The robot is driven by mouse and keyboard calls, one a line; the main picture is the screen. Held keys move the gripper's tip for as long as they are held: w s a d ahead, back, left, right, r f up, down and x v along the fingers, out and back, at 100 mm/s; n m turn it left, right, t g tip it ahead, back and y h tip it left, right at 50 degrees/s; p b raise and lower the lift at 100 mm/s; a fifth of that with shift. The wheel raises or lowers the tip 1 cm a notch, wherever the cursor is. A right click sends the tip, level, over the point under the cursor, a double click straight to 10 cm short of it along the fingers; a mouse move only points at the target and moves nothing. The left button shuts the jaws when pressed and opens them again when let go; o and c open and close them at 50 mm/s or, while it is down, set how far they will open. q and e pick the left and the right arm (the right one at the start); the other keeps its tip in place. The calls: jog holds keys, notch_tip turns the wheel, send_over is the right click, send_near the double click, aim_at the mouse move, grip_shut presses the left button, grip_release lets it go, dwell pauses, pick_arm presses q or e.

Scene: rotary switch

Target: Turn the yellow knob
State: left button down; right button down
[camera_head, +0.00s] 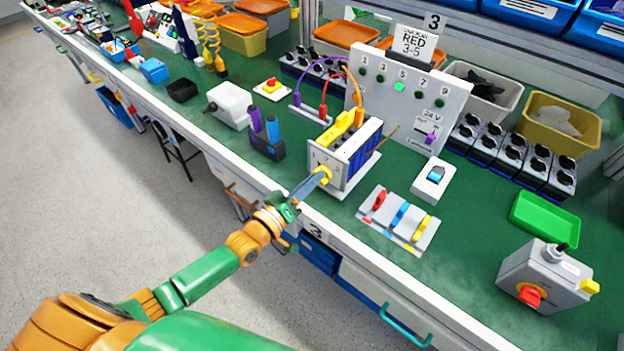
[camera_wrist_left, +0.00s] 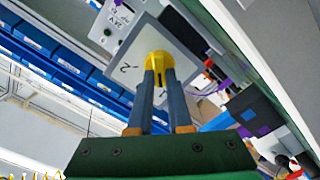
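The yellow knob (camera_head: 325,174) is on the light front plate of a box-shaped device (camera_head: 328,159) near the bench's front edge. My left gripper (camera_head: 319,178) reaches it from the front. In the left wrist view the round yellow knob (camera_wrist_left: 159,60) shows at the fingertips of my left gripper (camera_wrist_left: 159,82). One finger is on each side of its grip, and yellow fills the narrow gap between them. The gripper looks shut on the knob. The fingers hide part of it, so its exact angle is hard to read. My right gripper is not in view.
A holder with blue and purple handles (camera_head: 266,141) stands left of the device. A grey box with a red knob (camera_head: 541,279) stands far right. The panel (camera_head: 408,92) is behind.

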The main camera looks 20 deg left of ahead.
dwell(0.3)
pick_arm(q)
jog(key=m+p, duration=0.1)
jog(key=m, duration=0.3)
jog(key=shift+d, duration=0.1)
jog(key=m, duration=0.5)
jog(key=shift+s+d, duration=0.1)
jog(key=shift+d, duration=0.05)
jog(key=m, duration=0.4)
jog(key=shift+d+m+p, duration=0.15)
jog(key=shift+m+p, duration=0.15)
jog(key=shift+m, duration=2.1)
jog(key=c, duration=0.8)
grip_release()
jog(key=shift+c, duration=0.2)
